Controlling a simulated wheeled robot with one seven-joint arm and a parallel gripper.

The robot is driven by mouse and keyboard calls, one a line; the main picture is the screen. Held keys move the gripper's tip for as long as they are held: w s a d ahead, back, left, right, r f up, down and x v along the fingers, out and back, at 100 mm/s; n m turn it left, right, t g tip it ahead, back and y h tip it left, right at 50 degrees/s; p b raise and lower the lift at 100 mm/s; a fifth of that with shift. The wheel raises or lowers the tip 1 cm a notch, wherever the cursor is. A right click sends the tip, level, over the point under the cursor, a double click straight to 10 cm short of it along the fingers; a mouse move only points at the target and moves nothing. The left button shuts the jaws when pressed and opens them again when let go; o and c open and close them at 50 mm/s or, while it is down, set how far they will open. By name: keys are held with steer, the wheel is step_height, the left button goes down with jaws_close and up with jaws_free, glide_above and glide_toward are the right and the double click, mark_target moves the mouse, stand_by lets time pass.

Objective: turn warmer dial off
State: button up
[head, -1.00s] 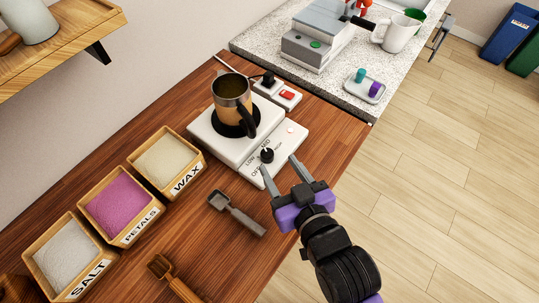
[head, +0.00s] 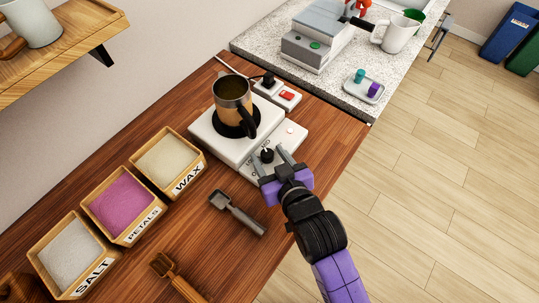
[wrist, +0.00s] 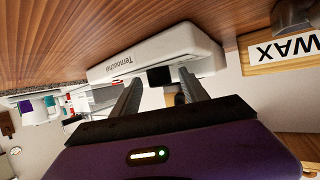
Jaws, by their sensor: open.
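The white warmer (head: 222,142) stands on the wooden counter, with a copper and black mug (head: 232,98) on its round black plate. Its black dial (head: 267,155) is on the front panel; the lettering around it is partly covered by my fingers, and I cannot read the dial's setting. My gripper (head: 270,156) is open, with one finger on each side of the dial. In the wrist view, the dark dial (wrist: 160,76) shows between the fingertips of my gripper (wrist: 159,84), in front of the warmer's white body (wrist: 120,62). Contact between fingers and dial cannot be told.
A power strip with a red switch (head: 287,95) lies behind the warmer. A scoop (head: 236,212) lies in front of it. Bins of wax (head: 196,174), petals (head: 143,226) and salt (head: 92,277) stand to the left. A speckled counter (head: 350,101) adjoins at the back right.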

jaws_close()
